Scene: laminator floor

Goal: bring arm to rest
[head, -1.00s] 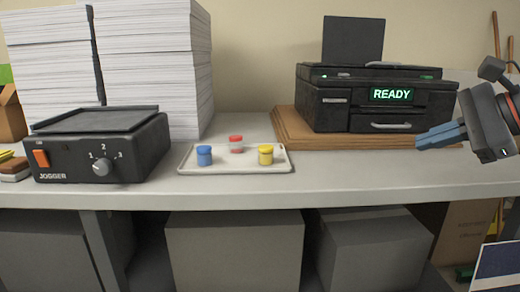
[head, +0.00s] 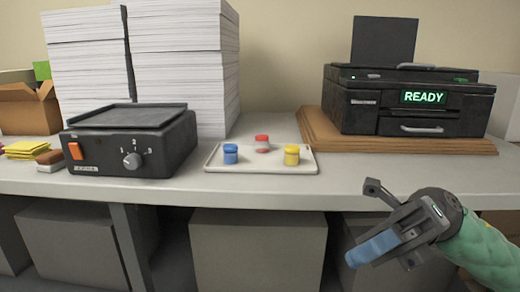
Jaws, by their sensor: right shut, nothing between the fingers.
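My right gripper (head: 362,254) hangs at the lower right of the head view, in front of and below the front edge of the table (head: 330,190). Its blue fingers lie together, point to the left and slightly down, and hold nothing. My right arm (head: 485,248), in a green sleeve, comes in from the right edge. My left gripper and left arm are out of the picture.
A tray (head: 215,164) holds a blue jar (head: 231,154), a red-lidded jar (head: 262,144) and a yellow jar (head: 292,155). A jogger (head: 130,145), paper stacks (head: 185,70) and a READY machine (head: 410,100) stand on the table. Grey boxes (head: 258,250) sit below.

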